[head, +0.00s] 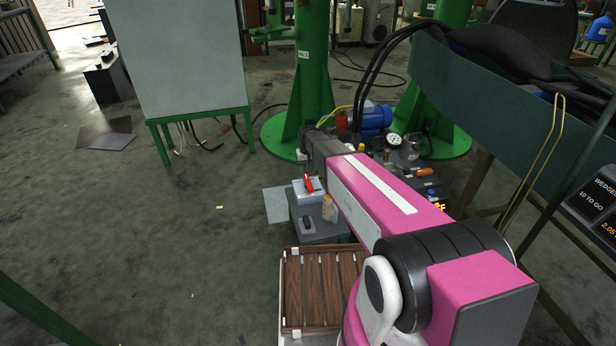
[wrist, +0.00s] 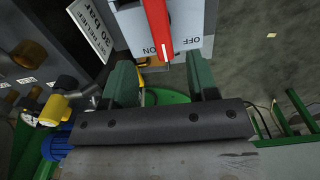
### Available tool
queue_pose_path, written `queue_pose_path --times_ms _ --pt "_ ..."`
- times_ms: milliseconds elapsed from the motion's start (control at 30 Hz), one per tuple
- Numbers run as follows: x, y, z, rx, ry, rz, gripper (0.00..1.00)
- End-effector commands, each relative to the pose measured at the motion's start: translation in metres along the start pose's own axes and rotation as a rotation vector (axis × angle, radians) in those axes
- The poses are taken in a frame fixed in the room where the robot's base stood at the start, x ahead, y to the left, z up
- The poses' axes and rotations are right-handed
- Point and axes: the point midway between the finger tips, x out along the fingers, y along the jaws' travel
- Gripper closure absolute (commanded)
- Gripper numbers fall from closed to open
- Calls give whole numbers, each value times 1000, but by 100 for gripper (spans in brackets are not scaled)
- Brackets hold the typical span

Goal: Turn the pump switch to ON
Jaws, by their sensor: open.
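The pump switch is a pale grey box with a red lever (wrist: 158,26) at the top middle of the wrist view. The lever's white-marked tip lies just beside the ON label (wrist: 150,50), and the OFF label (wrist: 189,42) is farther to the right. My gripper (wrist: 161,74) is open, with a green finger on each side of the lever's line. I cannot tell whether either finger touches the lever. In the head view, the switch box (head: 309,196) and its red lever (head: 308,184) sit left of my pink arm. The arm hides most of my gripper there.
A relief label plate (wrist: 91,28) and a yellow-capped fitting (wrist: 55,108) stand left of my gripper. A blue motor (head: 371,119) and a gauge (head: 394,139) are behind the arm. A slatted wooden crate (head: 322,272) stands in front. Open floor lies to the left.

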Motion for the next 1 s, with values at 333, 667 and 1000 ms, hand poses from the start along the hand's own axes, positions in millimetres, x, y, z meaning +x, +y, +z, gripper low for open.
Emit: queue_pose_path --times_ms 333,667,1000 --pt "-26 0 0 1 0 0 47" --pt "-28 3 7 4 0 0 47" --pt "-72 61 165 105 3 0 47"
